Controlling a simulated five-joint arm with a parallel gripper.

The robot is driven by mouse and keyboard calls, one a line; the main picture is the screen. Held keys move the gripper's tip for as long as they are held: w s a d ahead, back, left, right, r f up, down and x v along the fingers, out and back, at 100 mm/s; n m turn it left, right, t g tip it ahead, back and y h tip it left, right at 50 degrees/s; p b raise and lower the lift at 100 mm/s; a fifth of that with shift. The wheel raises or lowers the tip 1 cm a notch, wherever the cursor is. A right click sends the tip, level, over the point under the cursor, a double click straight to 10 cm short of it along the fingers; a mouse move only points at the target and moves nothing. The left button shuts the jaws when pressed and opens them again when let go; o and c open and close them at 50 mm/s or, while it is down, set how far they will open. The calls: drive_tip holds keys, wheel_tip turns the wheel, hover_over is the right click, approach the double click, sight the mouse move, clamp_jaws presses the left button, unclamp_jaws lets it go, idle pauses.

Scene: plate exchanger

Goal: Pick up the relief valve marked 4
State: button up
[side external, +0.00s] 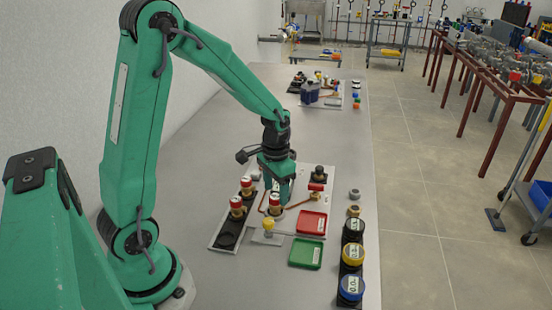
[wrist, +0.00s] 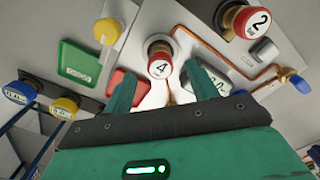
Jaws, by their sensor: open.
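The relief valve marked 4 (wrist: 162,66) has a white top with a red band and a brass-coloured body. It stands on the pale panel, between and just beyond my open fingers in the wrist view. In the side view a red-and-brass valve (side external: 275,205) stands right under my gripper (side external: 276,196), its top partly hidden by the fingers. My gripper (wrist: 158,78) is open and empty, one finger to each side of the valve. I cannot tell whether either finger touches it. A similar valve marked 2 (wrist: 252,22) stands to the right in the wrist view.
Two more red-topped valves (side external: 241,196) stand in a black rack to the left. A yellow knob (side external: 268,226), a red tray (side external: 312,222) and a green tray (side external: 306,253) are close by. Black, yellow and blue capped parts (side external: 351,256) line the table's right edge. Copper pipes cross the panel.

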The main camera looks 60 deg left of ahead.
sight(276, 197)
drive_tip(key=shift+f, duration=2.55)
drive_tip(key=c, duration=1.2)
